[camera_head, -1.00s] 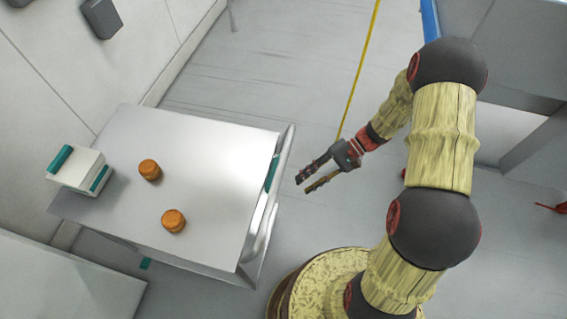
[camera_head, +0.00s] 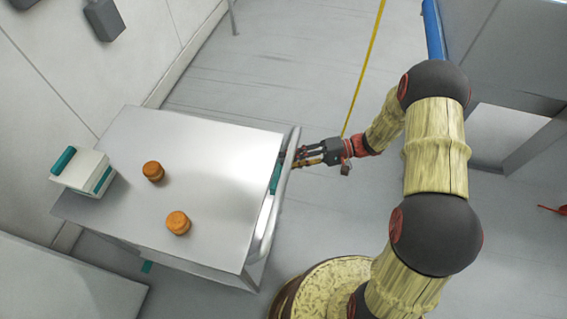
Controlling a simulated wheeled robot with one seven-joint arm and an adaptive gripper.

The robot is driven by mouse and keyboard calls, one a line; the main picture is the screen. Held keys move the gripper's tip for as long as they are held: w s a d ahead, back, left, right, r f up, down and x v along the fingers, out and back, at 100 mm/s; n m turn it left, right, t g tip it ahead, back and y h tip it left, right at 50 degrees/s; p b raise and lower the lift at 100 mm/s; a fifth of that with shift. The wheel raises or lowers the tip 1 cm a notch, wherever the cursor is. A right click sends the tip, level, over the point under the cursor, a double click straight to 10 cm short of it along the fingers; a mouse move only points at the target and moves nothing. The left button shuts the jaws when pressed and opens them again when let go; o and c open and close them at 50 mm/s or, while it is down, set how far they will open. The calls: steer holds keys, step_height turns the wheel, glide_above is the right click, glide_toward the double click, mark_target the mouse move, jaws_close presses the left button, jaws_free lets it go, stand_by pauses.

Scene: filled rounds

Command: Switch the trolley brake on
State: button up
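The trolley (camera_head: 213,161) has a bare metal top and stands left of my arm. A push handle (camera_head: 267,226) runs along its right end. A teal part (camera_head: 275,177) shows between the top and the handle; I cannot tell for sure that it is the brake. My gripper (camera_head: 298,158) is at the upper part of the handle, close to the teal part. Its fingers look spread, but their tips are partly hidden by the handle. I cannot tell whether they touch anything.
Two orange round containers (camera_head: 153,171) (camera_head: 178,222) and a white box with a teal handle (camera_head: 83,171) stand on the trolley. A grey surface (camera_head: 60,285) is at the lower left. Open floor with a yellow line (camera_head: 362,65) lies beyond my gripper.

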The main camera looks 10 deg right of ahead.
steer(key=shift+a+f, duration=0.25)
steer(key=shift+a, duration=0.85)
steer(key=shift+c, duration=1.2)
jaws_close()
